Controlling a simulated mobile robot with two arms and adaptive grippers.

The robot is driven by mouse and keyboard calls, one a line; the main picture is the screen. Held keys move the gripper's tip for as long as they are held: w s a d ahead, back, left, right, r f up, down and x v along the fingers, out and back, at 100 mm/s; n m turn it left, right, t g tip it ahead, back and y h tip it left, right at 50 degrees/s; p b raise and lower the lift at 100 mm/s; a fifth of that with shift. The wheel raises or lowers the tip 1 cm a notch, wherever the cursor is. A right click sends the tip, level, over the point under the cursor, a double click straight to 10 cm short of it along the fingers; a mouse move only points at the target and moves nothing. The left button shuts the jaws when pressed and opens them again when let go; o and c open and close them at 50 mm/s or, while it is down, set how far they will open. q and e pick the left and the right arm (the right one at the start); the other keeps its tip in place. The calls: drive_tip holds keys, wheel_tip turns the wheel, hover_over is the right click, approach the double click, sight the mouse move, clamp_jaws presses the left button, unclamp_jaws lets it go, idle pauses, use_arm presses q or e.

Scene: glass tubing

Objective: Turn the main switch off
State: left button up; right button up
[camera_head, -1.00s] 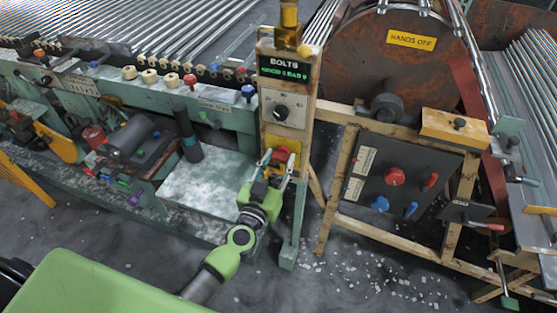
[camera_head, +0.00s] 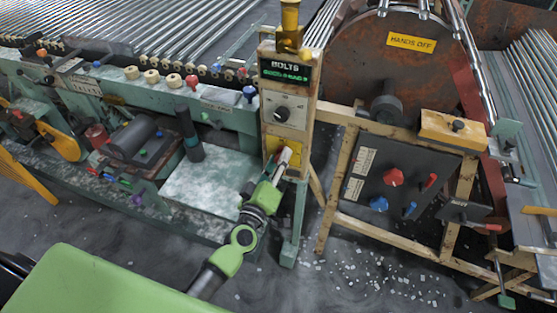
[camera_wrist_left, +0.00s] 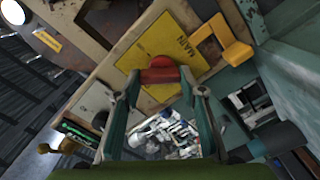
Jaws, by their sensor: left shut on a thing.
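The main switch is a red knob (camera_wrist_left: 159,74) on a yellow plate marked MAIN (camera_wrist_left: 178,42), seen in the left wrist view. In the head view the plate (camera_head: 271,146) shows low on the wooden post, and the knob is hidden by my gripper. My left gripper (camera_head: 284,158) reaches up to the plate from below and is shut on the knob. In the left wrist view its two fingertips (camera_wrist_left: 160,78) are on opposite sides of the knob. My right gripper is not in view.
Above the plate, the post carries a grey dial panel (camera_head: 284,108) and a BOLTS display (camera_head: 285,70). A dark panel (camera_head: 400,180) with red and blue knobs stands to the right. A green bench (camera_head: 205,190) is at left.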

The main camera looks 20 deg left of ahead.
use_arm(q)
drive_tip(key=shift+a+f+n+b, duration=0.1)
drive_tip(key=shift+n+b, duration=0.4)
drive_tip(key=shift+n, duration=3.3)
drive_tip(key=o, duration=1.1)
drive_tip(key=s, duration=1.2)
drive_tip(key=shift+a, duration=0.25)
